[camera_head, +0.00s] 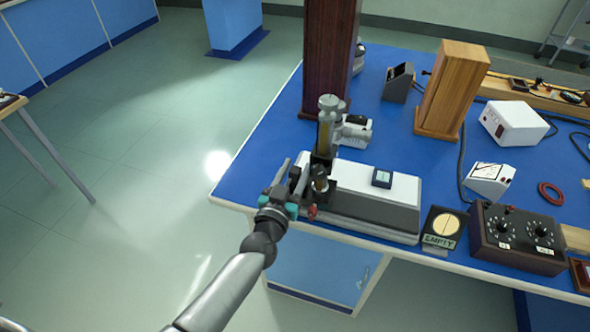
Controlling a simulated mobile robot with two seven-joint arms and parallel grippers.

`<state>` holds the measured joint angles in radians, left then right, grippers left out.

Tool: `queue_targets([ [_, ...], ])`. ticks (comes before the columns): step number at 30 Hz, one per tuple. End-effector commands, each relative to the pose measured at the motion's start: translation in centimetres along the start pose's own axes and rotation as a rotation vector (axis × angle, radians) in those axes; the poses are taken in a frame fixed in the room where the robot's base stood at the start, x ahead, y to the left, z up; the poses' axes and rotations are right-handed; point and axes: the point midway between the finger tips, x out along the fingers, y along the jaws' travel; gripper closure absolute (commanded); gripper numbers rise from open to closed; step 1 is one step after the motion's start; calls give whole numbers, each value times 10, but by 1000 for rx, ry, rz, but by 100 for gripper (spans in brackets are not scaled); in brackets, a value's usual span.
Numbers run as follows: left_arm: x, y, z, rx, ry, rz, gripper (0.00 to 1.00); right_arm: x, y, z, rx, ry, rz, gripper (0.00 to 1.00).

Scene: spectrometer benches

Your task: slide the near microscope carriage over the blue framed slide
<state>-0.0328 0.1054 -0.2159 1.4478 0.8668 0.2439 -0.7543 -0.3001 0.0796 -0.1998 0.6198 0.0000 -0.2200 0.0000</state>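The near microscope carriage (325,140), with a brass tube, grey top and dark lower part, stands upright at the left end of a long grey and white bench (400,187). The blue framed slide (382,178) lies on the white top of this bench, to the right of the carriage and apart from it. My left gripper (302,184) is at the carriage's lower left side, beside or touching its dark base. Its fingers blend with the dark parts, so I cannot tell whether they are closed on anything. My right gripper is not in view.
A dark wooden column (327,55) stands behind the carriage, and a lighter wooden block (452,90) stands further right. An "EMPTY" sign (443,230) and a dark dial box (515,238) are right of the bench. The blue tabletop (262,145) is clear at the left.

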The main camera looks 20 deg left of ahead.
Motion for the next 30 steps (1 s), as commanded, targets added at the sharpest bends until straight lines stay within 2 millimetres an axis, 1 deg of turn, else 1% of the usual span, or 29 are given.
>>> queue_targets([
  [1, 0, 0, 0, 0, 0, 0, 60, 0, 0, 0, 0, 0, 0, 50],
  [9, 0, 0, 0, 0, 0, 0, 90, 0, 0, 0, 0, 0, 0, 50],
  [12, 0, 0, 0, 0, 0, 0, 100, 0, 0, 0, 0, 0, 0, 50],
  [30, 0, 0, 0, 0, 0, 0, 100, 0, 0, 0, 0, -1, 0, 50],
])
